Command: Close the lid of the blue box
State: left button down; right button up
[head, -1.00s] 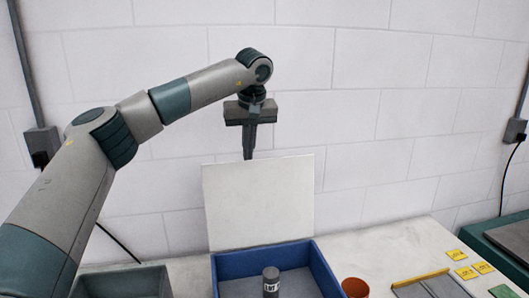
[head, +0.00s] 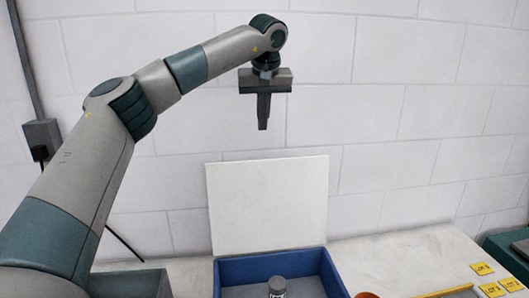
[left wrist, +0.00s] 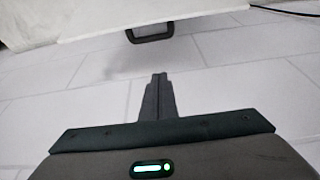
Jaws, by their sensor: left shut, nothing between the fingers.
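The blue box (head: 229,268) stands on the table at the bottom of the head view, cut off by the frame. Its white lid (head: 268,205) stands open, upright at the box's back edge. A grey cylinder with a label (head: 277,287) stands inside the box. My left gripper (head: 263,127) points down above the lid's top edge, apart from it, with its fingers shut and empty. In the left wrist view the shut fingers (left wrist: 159,77) point towards a dark loop handle (left wrist: 150,33) at the edge of a white panel that appears to be the lid. My right gripper is out of view.
A pale brick wall (head: 420,120) rises close behind the table. A dark grey bin (head: 130,282) is left of the box. An orange-brown cup (head: 366,295) and yellow labelled cards (head: 482,269) lie to the right. A wall socket box (head: 41,138) is at the left.

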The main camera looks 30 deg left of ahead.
pick_arm(q)
jog(key=p+x, duration=0.4)
jog(key=x, duration=0.6)
jog(key=s+d+p, duration=0.2)
jog(key=s, duration=0.1)
jog(key=shift+d+f, duration=0.15)
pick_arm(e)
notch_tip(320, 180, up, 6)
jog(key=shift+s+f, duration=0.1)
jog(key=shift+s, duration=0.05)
pick_arm(q)
jog(key=shift+d, duration=0.1)
